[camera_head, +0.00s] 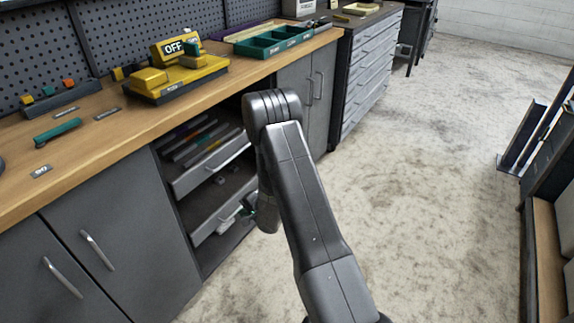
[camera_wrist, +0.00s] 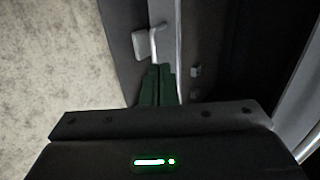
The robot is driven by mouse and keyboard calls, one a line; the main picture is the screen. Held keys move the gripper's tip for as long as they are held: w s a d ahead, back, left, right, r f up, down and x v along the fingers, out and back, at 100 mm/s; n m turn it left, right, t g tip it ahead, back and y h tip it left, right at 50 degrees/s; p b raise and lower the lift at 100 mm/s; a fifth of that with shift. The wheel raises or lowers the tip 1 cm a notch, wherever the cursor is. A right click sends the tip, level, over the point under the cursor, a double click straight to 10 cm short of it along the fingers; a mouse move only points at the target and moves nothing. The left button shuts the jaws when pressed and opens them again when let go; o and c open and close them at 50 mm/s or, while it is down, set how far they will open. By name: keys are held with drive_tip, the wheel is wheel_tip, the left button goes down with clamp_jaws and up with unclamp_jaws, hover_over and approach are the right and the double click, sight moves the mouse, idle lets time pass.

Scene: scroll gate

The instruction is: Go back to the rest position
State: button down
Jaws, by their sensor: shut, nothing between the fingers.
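My gripper (camera_wrist: 158,72) shows in the wrist view as two dark green fingers side by side, touching, with nothing between them. Just beyond the fingertips are a pale metal edge and a bent handle-like bar (camera_wrist: 157,40) on a dark grey front; I cannot tell whether the fingers touch them. In the head view my arm reaches forward and bends down in front of the open cabinet section, and it hides most of the gripper.
The wooden workbench (camera_head: 105,155) runs along the left, with a yellow OFF device (camera_head: 178,82) and a green tray (camera_head: 273,42) on it. Below it, an upper drawer (camera_head: 207,168) and a lower drawer (camera_head: 222,215) stand pulled out beside my arm. The concrete floor (camera_head: 430,170) to the right is clear.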

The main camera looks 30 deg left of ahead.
drive_tip(key=b, duration=0.3)
approach(219, 212)
drive_tip(key=x, duration=0.7)
drive_tip(key=shift+w+d+f, duration=0.1)
drive_tip(key=shift+d+f, duration=0.05)
drive_tip(key=shift+d, duration=0.1)
drive_tip(key=shift+a, duration=0.25)
drive_tip(key=shift+d, duration=0.2)
